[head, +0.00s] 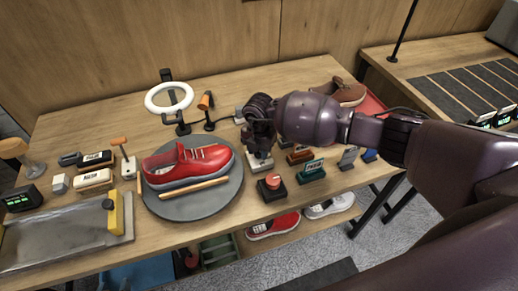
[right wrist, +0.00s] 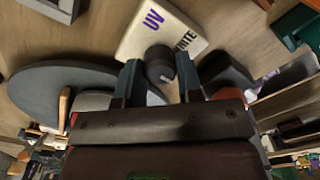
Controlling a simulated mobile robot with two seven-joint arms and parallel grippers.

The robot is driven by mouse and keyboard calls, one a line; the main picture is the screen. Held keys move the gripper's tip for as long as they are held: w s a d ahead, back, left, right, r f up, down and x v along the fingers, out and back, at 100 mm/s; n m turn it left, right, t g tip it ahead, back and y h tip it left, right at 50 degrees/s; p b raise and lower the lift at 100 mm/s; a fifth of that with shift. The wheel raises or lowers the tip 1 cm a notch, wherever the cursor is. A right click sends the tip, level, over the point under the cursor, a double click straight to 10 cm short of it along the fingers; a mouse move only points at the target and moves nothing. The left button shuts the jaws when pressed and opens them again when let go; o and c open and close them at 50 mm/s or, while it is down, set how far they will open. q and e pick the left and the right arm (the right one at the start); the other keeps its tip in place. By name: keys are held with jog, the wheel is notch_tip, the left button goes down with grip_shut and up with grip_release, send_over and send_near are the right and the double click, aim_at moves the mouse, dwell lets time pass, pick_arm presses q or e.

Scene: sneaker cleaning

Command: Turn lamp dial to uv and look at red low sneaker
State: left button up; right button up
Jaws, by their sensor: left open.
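The red low sneaker (head: 188,160) lies on a round grey turntable (head: 190,207) in the head view. The lamp's dial is a dark round knob (right wrist: 160,63) on a cream plate (right wrist: 135,38) marked UV and WHITE in the right wrist view. Which mark the dial points to cannot be told. My right gripper (right wrist: 159,62) has its two fingers on either side of the dial; whether they press on it is unclear. In the head view my right gripper (head: 259,142) reaches down over the control box (head: 260,161). My left gripper is not in view.
A white ring lamp (head: 169,97) stands behind the turntable. A wooden stick (head: 194,187) lies in front of the sneaker. A red button box (head: 272,187) and several small blocks are near my right gripper. Brushes and a metal tray (head: 60,243) are at left.

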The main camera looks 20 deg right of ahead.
jog(key=shift+c, duration=1.2)
